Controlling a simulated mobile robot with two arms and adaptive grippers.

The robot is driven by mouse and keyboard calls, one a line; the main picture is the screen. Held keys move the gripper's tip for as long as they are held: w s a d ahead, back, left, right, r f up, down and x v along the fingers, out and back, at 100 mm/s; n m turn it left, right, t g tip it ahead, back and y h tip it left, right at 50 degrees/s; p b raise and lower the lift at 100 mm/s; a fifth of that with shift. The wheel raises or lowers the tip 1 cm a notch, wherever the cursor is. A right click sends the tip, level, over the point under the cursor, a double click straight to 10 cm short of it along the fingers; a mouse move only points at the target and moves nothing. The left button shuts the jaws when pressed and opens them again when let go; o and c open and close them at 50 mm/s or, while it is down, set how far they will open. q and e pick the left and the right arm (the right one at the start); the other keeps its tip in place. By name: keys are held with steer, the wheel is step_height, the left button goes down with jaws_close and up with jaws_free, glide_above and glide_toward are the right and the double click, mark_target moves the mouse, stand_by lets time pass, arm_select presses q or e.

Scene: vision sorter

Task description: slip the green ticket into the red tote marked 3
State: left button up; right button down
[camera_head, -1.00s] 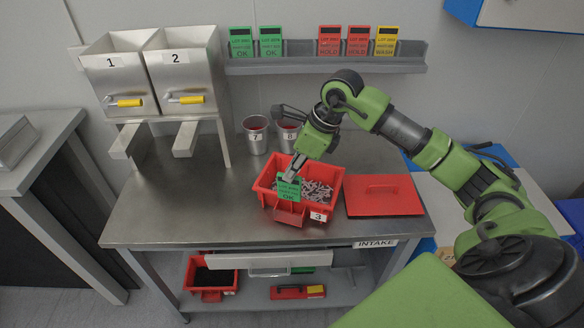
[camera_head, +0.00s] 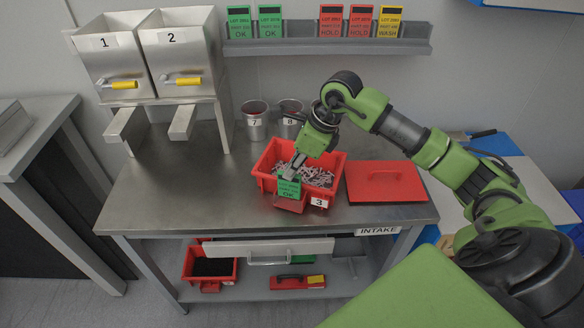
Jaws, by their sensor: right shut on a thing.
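The green ticket (camera_head: 289,187), printed OK, is upright at the front left of the red tote marked 3 (camera_head: 333,184). It overlaps the tote's front wall and the small red holder (camera_head: 289,204) there; I cannot tell how deep it sits in that holder. My right gripper (camera_head: 291,173) is shut on the ticket's top edge, reaching down over the tote. The tote stands on the steel table and holds many small pale parts. My left gripper is not in view.
A flat red lid (camera_head: 386,182) lies right of the tote. Cups 7 (camera_head: 255,121) and 8 (camera_head: 290,118) stand behind it. Hoppers 1 and 2 (camera_head: 186,62) are at the back left. A wall rail (camera_head: 270,47) holds several tickets. The table's left part (camera_head: 185,195) is clear.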

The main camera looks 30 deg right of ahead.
steer(key=shift+a+y, duration=0.1)
steer(key=shift+y, duration=0.3)
stand_by(0.3)
steer(key=shift+f+g, duration=0.15)
steer(key=shift+g, duration=0.25)
steer(key=shift+d, duration=0.2)
stand_by(0.7)
steer(key=shift+f+b, duration=0.15)
steer(key=shift+b, duration=0.15)
steer(key=shift+f+b, duration=0.35)
steer(key=shift+f+b, duration=0.75)
steer(key=shift+f, duration=0.1)
stand_by(1.6)
steer(key=c, duration=2)
jaws_free()
steer(key=shift+c, duration=0.2)
